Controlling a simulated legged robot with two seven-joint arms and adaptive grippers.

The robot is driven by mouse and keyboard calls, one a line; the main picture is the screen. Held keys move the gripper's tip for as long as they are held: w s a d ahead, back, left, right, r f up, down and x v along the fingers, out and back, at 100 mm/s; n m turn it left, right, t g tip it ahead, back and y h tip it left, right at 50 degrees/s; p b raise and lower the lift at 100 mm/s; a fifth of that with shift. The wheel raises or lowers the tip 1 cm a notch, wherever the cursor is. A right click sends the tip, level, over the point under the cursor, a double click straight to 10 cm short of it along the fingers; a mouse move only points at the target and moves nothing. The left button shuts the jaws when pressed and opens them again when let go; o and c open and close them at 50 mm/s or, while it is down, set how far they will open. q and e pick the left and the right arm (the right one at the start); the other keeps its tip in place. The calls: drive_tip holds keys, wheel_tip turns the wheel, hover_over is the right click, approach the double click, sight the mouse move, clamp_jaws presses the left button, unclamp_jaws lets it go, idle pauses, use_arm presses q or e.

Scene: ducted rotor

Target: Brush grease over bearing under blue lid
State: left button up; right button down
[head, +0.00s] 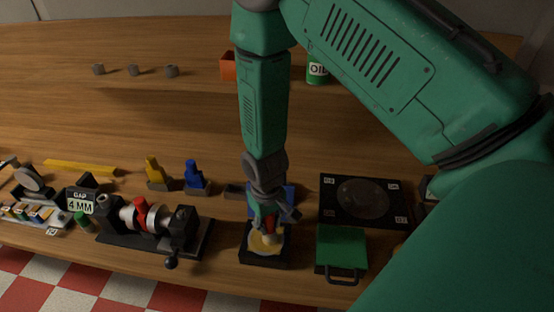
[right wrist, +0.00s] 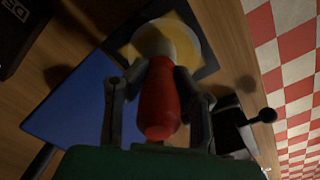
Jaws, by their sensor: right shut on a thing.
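My right gripper (head: 268,218) is shut on a brush with a red handle (right wrist: 158,105) and a pale head (right wrist: 155,45). The brush points down into an open black box (head: 254,260). A round yellow face (head: 257,243) fills the box; it also shows in the right wrist view (right wrist: 187,32). The brush head is over this face, but I cannot tell whether it touches. The blue lid (right wrist: 70,110) is off the box opening, on its far side; my gripper partly hides it in the head view (head: 291,194). My left gripper is not in view.
A green lid with a handle (head: 342,248) is right of the box, with a dark plate (head: 330,206) behind it. A vise-like fixture (head: 150,222) is close on the left. Blue (head: 194,178) and yellow (head: 155,172) pieces stand behind it. The table's far middle is mostly clear.

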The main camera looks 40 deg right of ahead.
drive_tip(key=shift+w+a+r, duration=0.1)
drive_tip(key=shift+w+a, duration=0.15)
drive_tip(key=shift+a, duration=0.2)
drive_tip(key=shift+w+a, duration=0.2)
drive_tip(key=shift+a, duration=0.25)
drive_tip(key=shift+w+a, duration=0.85)
drive_tip(key=shift+w, duration=0.5)
drive_tip(key=shift+w+d, duration=0.5)
drive_tip(key=shift+w, duration=0.1)
drive_tip(key=shift+s+d+r+p, duration=0.1)
drive_tip(key=shift+s+d+p, duration=0.3)
drive_tip(key=shift+s, duration=0.35)
drive_tip(key=shift+s+d+f, duration=0.2)
drive_tip(key=shift+s+d, duration=0.7)
drive_tip(key=shift+d, duration=0.2)
drive_tip(key=shift+s+d, duration=0.4)
drive_tip(key=shift+s, duration=0.2)
drive_tip(key=shift+s+d, duration=0.35)
drive_tip(key=shift+s, duration=0.25)
drive_tip(key=shift+s+d, duration=0.4)
drive_tip(key=shift+w+a, duration=1.35)
drive_tip(key=shift+w, duration=0.25)
drive_tip(key=shift+w+a, duration=1.3)
drive_tip(key=shift+w, duration=0.3)
